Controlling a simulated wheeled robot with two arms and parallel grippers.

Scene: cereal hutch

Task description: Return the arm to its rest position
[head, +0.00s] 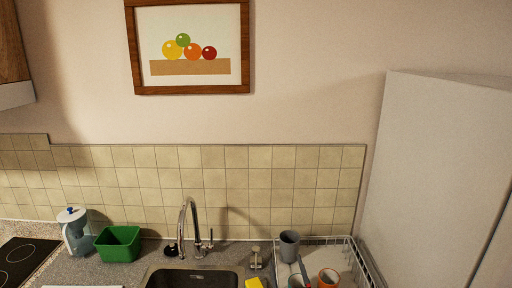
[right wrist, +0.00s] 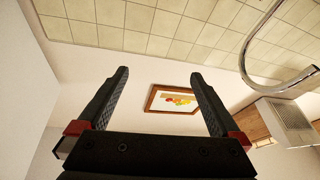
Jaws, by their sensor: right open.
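My right gripper (right wrist: 159,73) shows in the right wrist view with its two dark fingers wide apart. Nothing is between the fingers. The wall and the framed fruit picture (right wrist: 174,100) show beyond them, and the curved tap (right wrist: 247,62) is to the right, apart from the fingers. In the head view I cannot clearly make out the right gripper or its arm. My left gripper is in neither view.
The head view shows a sink (head: 212,275) with a tap (head: 183,222), a green tub (head: 119,244), a water jug (head: 76,235) and a hob (head: 16,262). A dish rack (head: 366,262) holds a grey cup (head: 289,246) and an orange mug (head: 328,279). A tall white cabinet (head: 437,180) stands right.

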